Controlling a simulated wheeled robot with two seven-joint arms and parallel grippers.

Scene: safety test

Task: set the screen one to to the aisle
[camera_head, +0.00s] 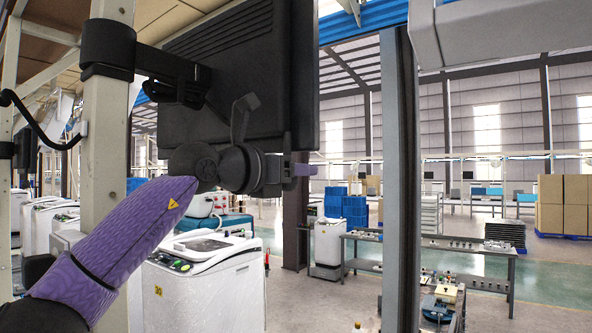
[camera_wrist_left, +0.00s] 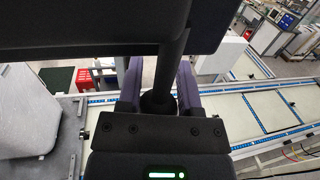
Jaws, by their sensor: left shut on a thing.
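The screen (camera_head: 240,75) is a large dark panel seen from behind and tilted in the head view. A black bracket (camera_head: 160,70) joins it to a pale upright post. My left gripper (camera_head: 305,170) is at the screen's lower right edge. In the left wrist view the gripper's purple fingers (camera_wrist_left: 159,90) are shut on a dark round stem (camera_wrist_left: 166,70) below the screen's dark body (camera_wrist_left: 90,25). The screen's front face is hidden. My right gripper is not in view.
The pale post (camera_head: 105,170) stands close on the left, and a grey column (camera_head: 400,180) on the right. A white machine (camera_head: 205,290) is below my left arm. A bench (camera_head: 470,265) with small parts stands beyond, with open green floor (camera_head: 555,280) at right.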

